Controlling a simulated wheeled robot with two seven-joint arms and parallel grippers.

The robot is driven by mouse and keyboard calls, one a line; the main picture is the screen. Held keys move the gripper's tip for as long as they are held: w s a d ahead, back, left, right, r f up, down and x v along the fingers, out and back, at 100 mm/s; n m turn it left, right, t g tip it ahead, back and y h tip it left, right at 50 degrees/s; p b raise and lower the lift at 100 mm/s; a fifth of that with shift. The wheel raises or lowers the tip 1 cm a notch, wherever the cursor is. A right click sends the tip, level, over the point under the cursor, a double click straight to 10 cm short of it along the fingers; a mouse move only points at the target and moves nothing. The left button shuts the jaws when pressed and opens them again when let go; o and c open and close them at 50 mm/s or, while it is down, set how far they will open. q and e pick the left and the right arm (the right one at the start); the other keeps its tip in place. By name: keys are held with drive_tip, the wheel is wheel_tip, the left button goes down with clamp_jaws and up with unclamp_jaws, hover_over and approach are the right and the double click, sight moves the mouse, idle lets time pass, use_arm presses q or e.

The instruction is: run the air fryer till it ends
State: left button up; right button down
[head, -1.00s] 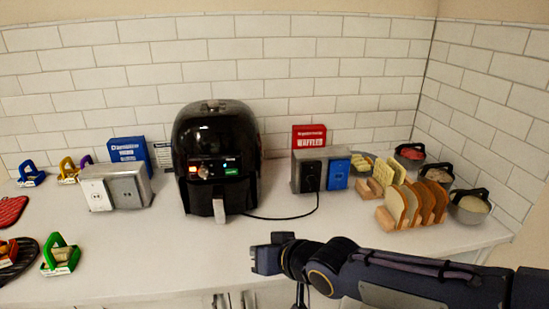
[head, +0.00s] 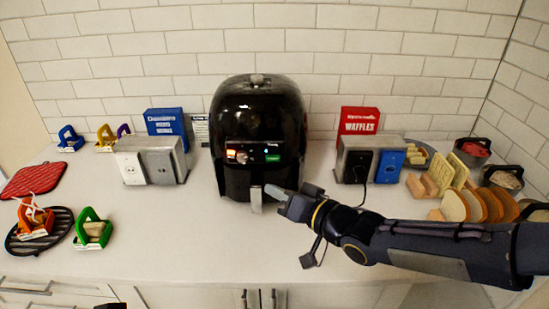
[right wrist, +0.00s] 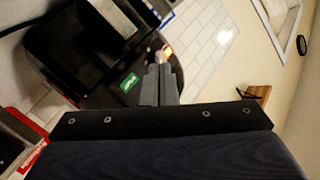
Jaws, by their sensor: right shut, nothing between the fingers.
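The black air fryer (head: 258,105) stands upright on the counter against the tiled wall. Its front panel (head: 252,150) has an orange light at the left, a small knob (head: 241,157) and a green label (head: 272,158). Its basket handle (head: 256,202) is below, and the basket looks shut. My right gripper (head: 272,191) is shut and empty, just in front of the fryer near the handle's top, below the panel. In the right wrist view the shut fingers (right wrist: 158,82) point toward the fryer's front (right wrist: 90,50), beside the green label (right wrist: 128,82). Contact cannot be told.
A red waffles box (head: 358,121), bread slices (head: 480,205) and bowls stand right. A black trivet (head: 22,243) and red mat (head: 33,180) lie left.

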drive_tip(key=p, duration=0.2)
approach(264, 159)
drive_tip(key=a, duration=0.4)
drive_tip(key=shift+w+d+f+p, duration=0.15)
drive_tip(key=shift+w+p, duration=0.1)
drive_tip(key=shift+w, duration=0.35)
drive_tip(key=shift+w+f+p, duration=0.2)
drive_tip(key=shift+w+p, duration=0.05)
drive_tip(key=shift+w, duration=0.3)
drive_tip(key=shift+w, duration=0.15)
idle(0.7)
drive_tip(key=shift+w+p, duration=0.3)
drive_tip(key=shift+w, duration=0.3)
idle(0.5)
drive_tip(key=shift+s, duration=0.75)
